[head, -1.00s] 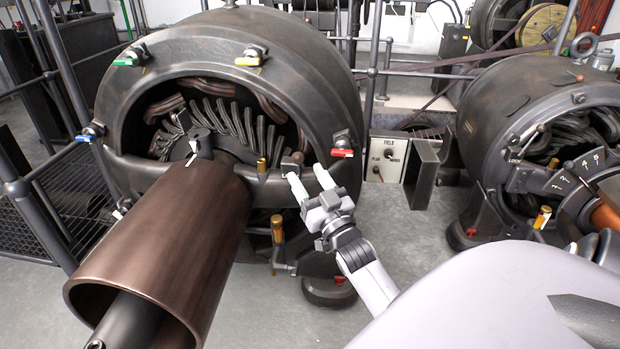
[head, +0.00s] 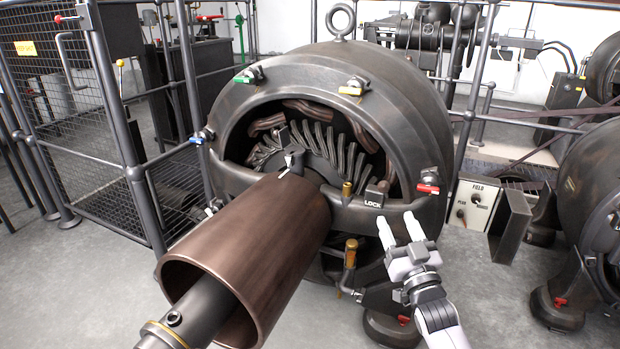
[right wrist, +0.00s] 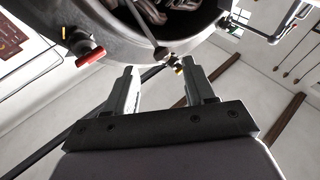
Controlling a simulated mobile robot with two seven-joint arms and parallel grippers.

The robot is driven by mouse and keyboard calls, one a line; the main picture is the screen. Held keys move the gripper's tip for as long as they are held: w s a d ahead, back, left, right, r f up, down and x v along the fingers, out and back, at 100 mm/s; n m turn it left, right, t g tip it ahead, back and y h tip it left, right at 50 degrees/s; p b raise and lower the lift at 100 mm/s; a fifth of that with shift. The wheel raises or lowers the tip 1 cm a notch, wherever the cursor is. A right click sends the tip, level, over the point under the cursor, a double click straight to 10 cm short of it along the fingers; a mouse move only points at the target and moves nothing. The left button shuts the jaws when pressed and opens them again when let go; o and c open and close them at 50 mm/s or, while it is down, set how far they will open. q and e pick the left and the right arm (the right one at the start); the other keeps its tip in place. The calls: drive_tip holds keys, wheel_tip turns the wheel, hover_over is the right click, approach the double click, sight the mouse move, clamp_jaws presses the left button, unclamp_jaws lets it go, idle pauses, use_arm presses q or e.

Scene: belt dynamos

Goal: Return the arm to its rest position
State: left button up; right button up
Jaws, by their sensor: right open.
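My right gripper (head: 400,229) is open with nothing between its white fingers. In the head view it is in front of the lower right of the large dynamo (head: 420,110), near the block marked LOCK (head: 374,197). The right wrist view shows both fingers (right wrist: 158,88) spread apart, with the dynamo's dark rim (right wrist: 190,35) above them. I cannot tell the gap between fingertips and dynamo. My right forearm comes up from the lower right in the head view. My left gripper is not in view.
A copper-brown cylinder (head: 245,250) on a shaft juts from the dynamo towards me. A red-handled clamp (head: 428,187) is close above the gripper. A FIELD box (head: 474,203) and a second dynamo (head: 600,190) stand to the right. Railings (head: 120,130) are at left. Grey floor (head: 500,310) is open at lower right.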

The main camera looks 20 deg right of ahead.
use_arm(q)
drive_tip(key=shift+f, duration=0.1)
